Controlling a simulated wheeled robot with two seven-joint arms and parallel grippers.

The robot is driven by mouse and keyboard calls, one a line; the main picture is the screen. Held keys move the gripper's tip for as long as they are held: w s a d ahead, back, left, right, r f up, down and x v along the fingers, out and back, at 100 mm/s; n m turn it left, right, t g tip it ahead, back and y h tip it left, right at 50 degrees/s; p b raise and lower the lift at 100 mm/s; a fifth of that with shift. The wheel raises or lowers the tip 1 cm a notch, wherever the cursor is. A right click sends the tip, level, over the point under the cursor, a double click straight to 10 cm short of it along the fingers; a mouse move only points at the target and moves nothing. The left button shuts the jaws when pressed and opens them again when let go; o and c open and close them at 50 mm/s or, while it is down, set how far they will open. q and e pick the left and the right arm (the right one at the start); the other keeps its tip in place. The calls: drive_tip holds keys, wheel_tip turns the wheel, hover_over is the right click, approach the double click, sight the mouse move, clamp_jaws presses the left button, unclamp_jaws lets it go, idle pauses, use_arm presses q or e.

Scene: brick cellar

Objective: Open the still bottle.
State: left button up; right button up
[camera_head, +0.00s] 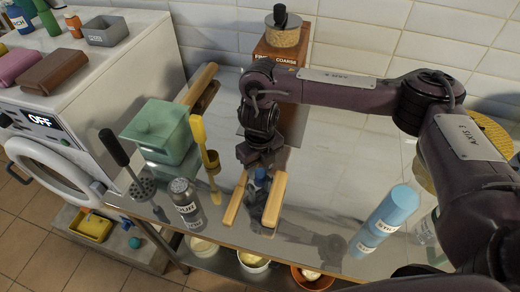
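My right gripper (252,208) reaches down over the counter from the right. A grey metal bottle (187,201) with a label stands to the left. My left gripper is not in view.
On the glossy counter (340,190), a green box (163,135), a yellow-handled tool (199,132) and a black-handled masher (116,150) stand left of my gripper. The counter between gripper and light blue bottle is clear.

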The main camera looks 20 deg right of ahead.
sight(260, 173)
wheel_tip(260, 173, up, 10)
drive_tip(key=shift+r, duration=0.15)
idle(0.3)
